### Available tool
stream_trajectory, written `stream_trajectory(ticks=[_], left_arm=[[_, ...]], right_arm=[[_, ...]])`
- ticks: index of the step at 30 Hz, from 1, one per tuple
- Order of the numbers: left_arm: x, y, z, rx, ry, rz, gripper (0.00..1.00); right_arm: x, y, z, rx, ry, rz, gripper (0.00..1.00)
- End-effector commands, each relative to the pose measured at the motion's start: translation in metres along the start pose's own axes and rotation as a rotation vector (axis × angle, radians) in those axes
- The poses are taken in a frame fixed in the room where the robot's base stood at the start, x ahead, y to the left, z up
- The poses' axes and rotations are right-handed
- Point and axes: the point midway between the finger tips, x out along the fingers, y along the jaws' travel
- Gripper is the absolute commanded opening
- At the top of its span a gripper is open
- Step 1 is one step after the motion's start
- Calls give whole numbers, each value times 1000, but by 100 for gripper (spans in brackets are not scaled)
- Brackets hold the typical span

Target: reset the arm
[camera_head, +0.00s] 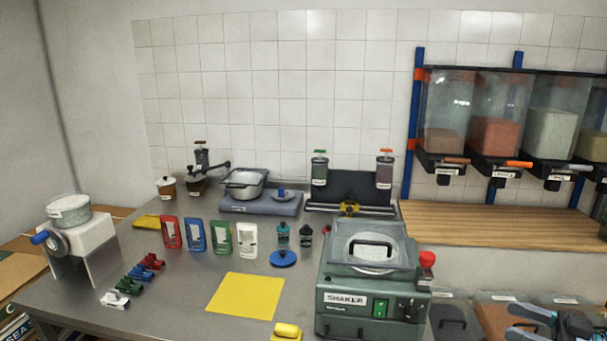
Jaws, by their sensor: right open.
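My right gripper (517,322) comes in at the bottom right corner, with blue and black parts partly cut off by the frame edge. Its jaws are apart and I see nothing between them. It is to the right of the green shaker machine (345,318), apart from it, in front of the lidded bins on the right. My left gripper is not in view.
The grey table (180,300) holds a yellow mat (245,296), several coloured scoops or cards, small clamps (122,299), a grinder-like machine (88,243) and a pot on a scale (243,184). Hoppers (497,125) hang above a wooden shelf (490,220). Lidded bins (452,318) stand below.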

Motion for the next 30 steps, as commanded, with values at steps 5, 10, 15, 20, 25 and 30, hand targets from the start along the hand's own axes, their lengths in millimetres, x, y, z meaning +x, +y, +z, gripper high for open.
stream_trajectory(ticks=[5,10,15,20,25,30], left_arm=[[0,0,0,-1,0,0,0],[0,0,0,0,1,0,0],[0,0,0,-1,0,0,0],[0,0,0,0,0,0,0],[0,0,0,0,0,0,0],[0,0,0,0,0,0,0]], right_arm=[[52,-14,12,49,39,-110,67],[110,-35,25,168,130,-179,67],[191,-60,56,381,224,-128,67],[270,-105,144,672,130,114,67],[273,-180,263,885,-242,395,67],[209,-267,349,1012,-700,577,67]])
